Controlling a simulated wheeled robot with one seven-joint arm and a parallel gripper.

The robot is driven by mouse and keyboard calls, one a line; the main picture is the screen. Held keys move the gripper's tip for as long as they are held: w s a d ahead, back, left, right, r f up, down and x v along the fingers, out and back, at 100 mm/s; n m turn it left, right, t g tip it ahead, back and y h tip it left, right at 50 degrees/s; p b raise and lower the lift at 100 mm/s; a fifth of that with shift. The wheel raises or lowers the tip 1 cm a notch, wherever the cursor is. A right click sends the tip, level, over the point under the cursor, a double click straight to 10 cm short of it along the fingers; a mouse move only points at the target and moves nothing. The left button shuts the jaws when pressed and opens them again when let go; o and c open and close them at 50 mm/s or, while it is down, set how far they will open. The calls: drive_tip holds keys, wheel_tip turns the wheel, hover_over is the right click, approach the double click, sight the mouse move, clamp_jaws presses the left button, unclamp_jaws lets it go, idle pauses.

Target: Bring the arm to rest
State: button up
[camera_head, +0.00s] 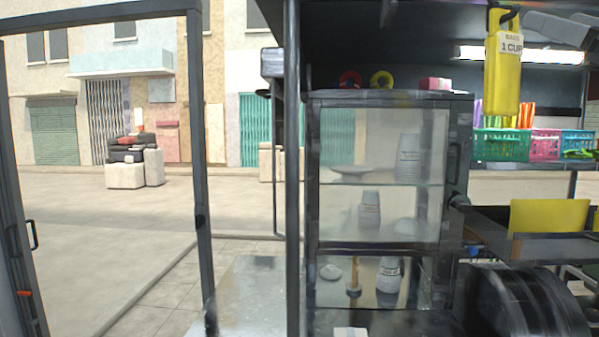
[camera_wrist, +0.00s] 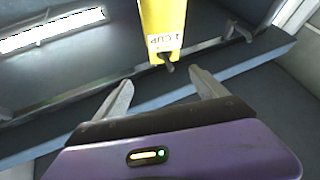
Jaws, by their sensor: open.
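My gripper (camera_wrist: 162,84) is open and empty in the wrist view, its two grey fingers spread apart. A yellow holder (camera_wrist: 163,28) with a "1 CUP" label is just beyond the fingertips, with a dark hook or nozzle at its end. Nothing is between the fingers. In the head view the yellow holder (camera_head: 503,72), labelled "BAGS 1 CUP", hangs at the upper right. Grey parts at the upper right edge of the head view are close to it; I cannot make out the fingers there.
A glass-fronted cabinet (camera_head: 312,175) with containers inside stands at centre, with tape rolls (camera_head: 381,79) on top. Green (camera_head: 490,146) and pink (camera_head: 545,145) baskets are on the right. A bright lamp (camera_wrist: 50,30) and a dark ledge (camera_wrist: 240,72) are near my gripper. An open doorway is left.

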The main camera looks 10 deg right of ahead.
wheel_tip(320, 180, down, 28)
drive_tip(key=s+a+f+m+h, duration=0.1)
drive_tip(key=s+m+h, duration=0.1)
drive_tip(key=m+h, duration=0.9)
drive_tip(key=s+a+f+g, duration=0.2)
drive_tip(key=s+a+f, duration=0.3)
drive_tip(key=f, duration=0.5)
drive_tip(key=s+a+f+g, duration=0.1)
drive_tip(key=s+a+f, duration=0.2)
drive_tip(key=a+f, duration=0.5)
drive_tip(key=s+a+f+n+g+y, duration=0.3)
drive_tip(key=s+a+f, duration=0.3)
drive_tip(key=s+f, duration=0.4)
drive_tip(key=s+a+f+n+g+y, duration=0.3)
drive_tip(key=s+a+f+n+y, duration=0.2)
drive_tip(key=s+f, duration=0.5)
drive_tip(key=s+a+y, duration=0.1)
drive_tip(key=s+a, duration=0.1)
drive_tip(key=s, duration=0.2)
drive_tip(key=shift+a+f, duration=0.25)
drive_tip(key=shift+a, duration=0.05)
drive_tip(key=shift+w, duration=0.15)
